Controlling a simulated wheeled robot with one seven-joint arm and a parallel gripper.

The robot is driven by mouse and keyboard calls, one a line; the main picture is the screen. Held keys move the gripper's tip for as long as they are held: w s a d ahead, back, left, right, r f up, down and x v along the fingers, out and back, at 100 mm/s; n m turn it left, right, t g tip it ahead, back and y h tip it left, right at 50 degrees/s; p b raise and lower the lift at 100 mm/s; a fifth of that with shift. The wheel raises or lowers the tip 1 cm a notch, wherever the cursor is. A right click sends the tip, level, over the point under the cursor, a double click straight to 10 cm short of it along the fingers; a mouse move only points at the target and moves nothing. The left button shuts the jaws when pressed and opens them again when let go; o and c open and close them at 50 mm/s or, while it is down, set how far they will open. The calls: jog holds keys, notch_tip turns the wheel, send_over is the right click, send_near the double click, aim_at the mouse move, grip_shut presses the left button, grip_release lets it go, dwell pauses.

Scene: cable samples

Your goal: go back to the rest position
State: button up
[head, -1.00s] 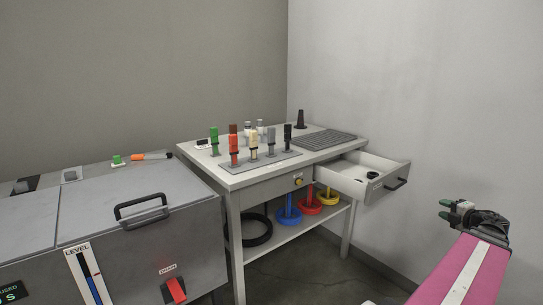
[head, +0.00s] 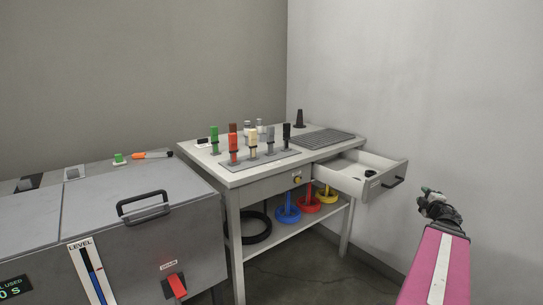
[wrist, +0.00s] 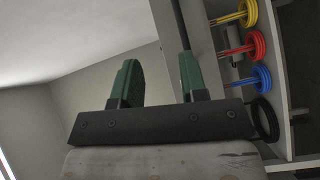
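My gripper (head: 426,192) is at the right in the head view, at the end of my pink arm. It is in the air to the right of the open drawer (head: 362,173), in front of the bare wall. In the wrist view, its two green fingers (wrist: 160,78) stand apart with nothing between them. The gripper touches nothing that I can see.
The table (head: 236,180) holds several upright coloured samples and a grey ribbed mat (head: 322,138). Coloured cable spools, one blue (head: 288,216), sit on the shelf below. A grey tank (head: 140,240) with a black handle stands at left. The drawer sticks out toward my arm.

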jog(key=w+a+f+m+g+h, duration=0.2)
jog(key=a+f+m+g+h, duration=0.2)
jog(key=a+f+m+g, duration=0.8)
jog(key=s+a+f+m+g+y, duration=0.1)
jog(key=s+a+f, duration=0.3)
jog(key=a, duration=0.5)
jog(key=s+a+f+g+y, duration=0.3)
jog(key=a+f, duration=0.1)
jog(key=a, duration=0.6)
jog(key=s+a+f+m+g+y, duration=0.1)
jog(key=s+a+f, duration=0.3)
jog(key=a, duration=0.5)
jog(key=shift+s+a+f+m+g+y, duration=0.2)
jog(key=shift+s+a+m+g+y, duration=0.1)
jog(key=shift+s+g+y, duration=0.15)
jog(key=shift+w+d, duration=0.1)
